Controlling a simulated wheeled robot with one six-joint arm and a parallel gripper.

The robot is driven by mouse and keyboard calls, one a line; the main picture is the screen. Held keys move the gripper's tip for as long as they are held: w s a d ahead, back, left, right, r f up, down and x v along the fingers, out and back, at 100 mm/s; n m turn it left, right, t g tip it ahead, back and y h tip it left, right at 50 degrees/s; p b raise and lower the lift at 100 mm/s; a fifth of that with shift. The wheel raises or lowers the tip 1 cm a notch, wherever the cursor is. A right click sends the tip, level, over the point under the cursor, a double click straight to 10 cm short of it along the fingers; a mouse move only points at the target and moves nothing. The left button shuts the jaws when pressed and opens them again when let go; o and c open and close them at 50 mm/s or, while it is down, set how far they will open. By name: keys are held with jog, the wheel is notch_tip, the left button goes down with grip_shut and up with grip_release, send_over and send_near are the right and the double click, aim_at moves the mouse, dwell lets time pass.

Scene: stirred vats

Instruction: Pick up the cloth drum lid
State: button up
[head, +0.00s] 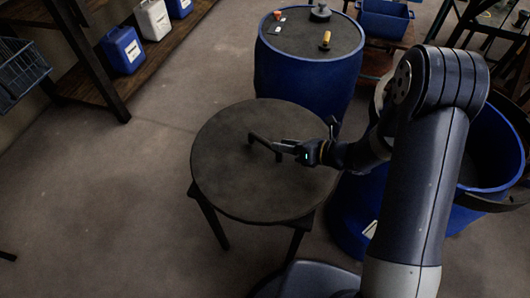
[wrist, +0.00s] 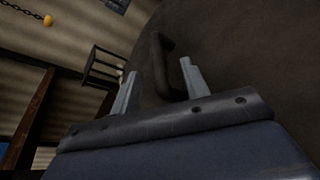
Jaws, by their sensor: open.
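The cloth drum lid (head: 225,175) is a dark round disc lying flat on a dark-legged stool in the head view. It fills the upper right of the wrist view (wrist: 250,50). A dark bar handle (head: 263,142) stands up from its middle. My gripper (head: 282,147) reaches in from the right, low over the lid at the handle. In the wrist view my gripper (wrist: 158,70) is open, with the handle (wrist: 156,62) showing between its two fingers. I cannot tell whether a finger touches the handle.
A closed blue drum (head: 300,80) stands behind the stool, with small items on its top. An open blue vat (head: 485,150) stands at the right, partly behind my arm. A shelf (head: 165,48) with jugs is at the upper left. The floor at the left is clear.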

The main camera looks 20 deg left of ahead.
aim_at(265, 149)
jog(key=x, duration=0.5)
jog(key=shift+s+p, duration=0.25)
jog(key=shift+p, duration=0.05)
jog(key=shift+c, duration=0.2)
grip_shut()
jog(key=shift+r, duration=0.1)
dwell(0.8)
